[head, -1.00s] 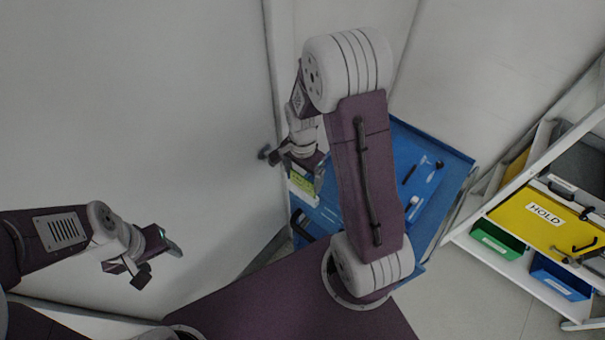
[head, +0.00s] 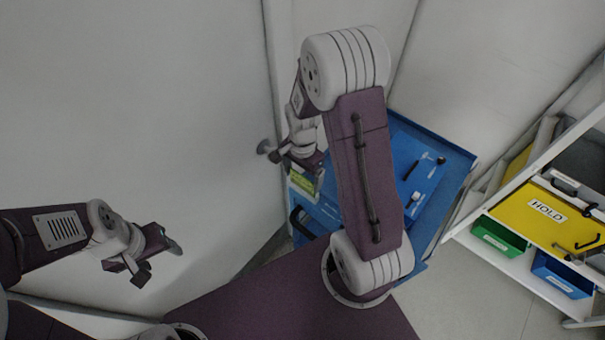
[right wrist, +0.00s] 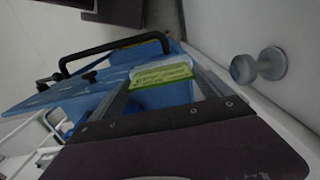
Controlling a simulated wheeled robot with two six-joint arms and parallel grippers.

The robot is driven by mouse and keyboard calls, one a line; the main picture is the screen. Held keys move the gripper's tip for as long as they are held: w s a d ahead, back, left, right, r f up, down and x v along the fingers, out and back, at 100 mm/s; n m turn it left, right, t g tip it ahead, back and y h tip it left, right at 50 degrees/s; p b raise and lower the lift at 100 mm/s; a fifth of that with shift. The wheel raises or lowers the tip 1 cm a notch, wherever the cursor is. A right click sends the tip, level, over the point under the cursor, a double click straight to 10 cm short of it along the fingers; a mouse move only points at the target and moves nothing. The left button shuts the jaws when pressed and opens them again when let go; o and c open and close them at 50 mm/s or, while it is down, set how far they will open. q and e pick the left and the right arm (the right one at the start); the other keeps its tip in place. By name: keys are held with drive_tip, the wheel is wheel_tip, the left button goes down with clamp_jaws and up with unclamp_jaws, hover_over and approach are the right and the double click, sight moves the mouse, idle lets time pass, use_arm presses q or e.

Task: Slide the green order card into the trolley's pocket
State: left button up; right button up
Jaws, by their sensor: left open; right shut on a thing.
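The green order card (right wrist: 162,76), with a pale edge and printed lines, is between the fingers of my right gripper (right wrist: 163,88), which is shut on it. In the head view the card (head: 302,182) shows below my right gripper (head: 303,170), at the left side of the blue trolley (head: 455,160). I cannot make out the pocket, nor whether the card's lower edge is inside it. My left gripper (head: 160,258) is open and empty, off to the left, away from the trolley.
The trolley has a dark handle (right wrist: 110,50) close to the card, and small tools (head: 415,200) on its top. A white door with a round knob (right wrist: 258,66) stands close beside it. A rack with a yellow HOLD panel (head: 545,212), a green bin (head: 498,236) and a blue bin (head: 560,275) stands at right.

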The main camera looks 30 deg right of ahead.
drive_tip(key=shift+f+b, duration=0.6)
drive_tip(key=shift+f, duration=0.3)
drive_tip(key=o, duration=1.1)
drive_tip(key=shift+c, duration=0.2)
wheel_tip(320, 180, up, 9)
drive_tip(key=shift+r+b, duration=0.1)
drive_tip(key=shift+b, duration=0.25)
